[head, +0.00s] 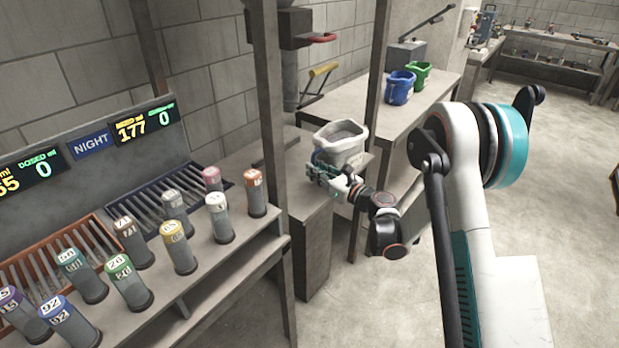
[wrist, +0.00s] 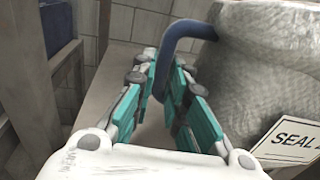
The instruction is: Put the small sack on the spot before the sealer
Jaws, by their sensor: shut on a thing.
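A pale grey-white sack (head: 341,140), open at the top with grey contents, is at the right end of a low bench. In the wrist view it fills the upper right (wrist: 265,70), with a blue loop handle (wrist: 180,38) and a white label starting "SEAL". My gripper (head: 330,176) is at its near side, with its teal-padded fingers (wrist: 168,90) closed around the handle. Whether the sack rests on the bench or hangs just above it, I cannot tell. A grey box with a black lever (head: 405,54), possibly the sealer, stands on the back table.
A blue container (head: 400,88) and a green one (head: 418,76) stand on the back table (head: 350,98). A dark post (head: 378,80) rises just right of the sack. Numbered canisters (head: 180,247) line the near-left rack.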

